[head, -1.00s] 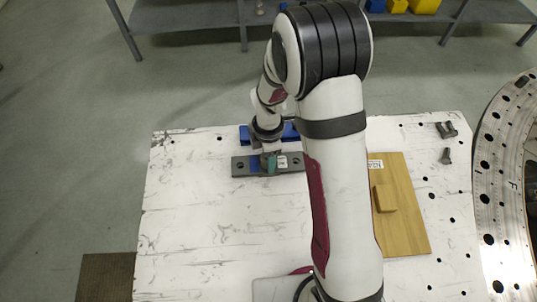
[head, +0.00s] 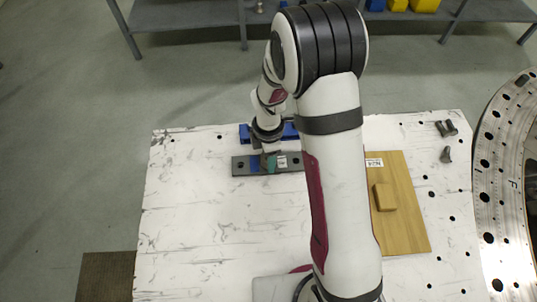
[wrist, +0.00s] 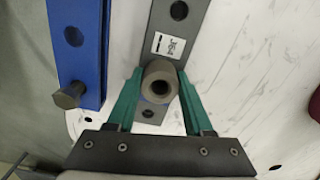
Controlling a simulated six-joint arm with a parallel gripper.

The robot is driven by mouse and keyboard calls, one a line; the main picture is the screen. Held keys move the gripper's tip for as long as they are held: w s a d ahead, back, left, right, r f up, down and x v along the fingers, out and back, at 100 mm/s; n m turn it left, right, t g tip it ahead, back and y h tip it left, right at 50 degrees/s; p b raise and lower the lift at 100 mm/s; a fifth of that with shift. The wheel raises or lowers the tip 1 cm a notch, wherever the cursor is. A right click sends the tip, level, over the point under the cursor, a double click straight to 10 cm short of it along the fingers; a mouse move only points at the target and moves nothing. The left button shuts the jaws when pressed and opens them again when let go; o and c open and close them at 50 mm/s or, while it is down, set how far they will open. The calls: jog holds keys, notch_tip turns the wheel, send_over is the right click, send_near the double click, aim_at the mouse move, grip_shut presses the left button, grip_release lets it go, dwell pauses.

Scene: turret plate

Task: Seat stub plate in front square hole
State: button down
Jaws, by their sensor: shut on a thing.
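My gripper (wrist: 160,76) has its two teal fingers on either side of a grey round stub (wrist: 157,88) with a bore in its end; it is shut on this stub. A little blue shows below the stub, likely its plate, mostly hidden. Behind it lies a long dark grey bar (wrist: 165,20) with a white label and a round hole near one end. In the head view my gripper (head: 269,161) is over the middle of this dark bar (head: 243,165), with a blue patch beside the fingers. I cannot make out a square hole, nor whether the stub plate touches the bar.
A blue bar (head: 245,133) lies just behind the dark bar; a bolt (wrist: 68,95) shows at it in the wrist view. A wooden board (head: 405,225) with a block (head: 385,197) and loose bolts (head: 446,155) are at right. The table's left front (head: 200,230) is clear.

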jog(key=shift+f, duration=0.1)
dwell(0.3)
jog(key=shift+c, duration=1.1)
grip_release()
jog(key=shift+o, duration=0.3)
jog(key=shift+o, duration=0.8)
jog(key=shift+r, duration=3.5)
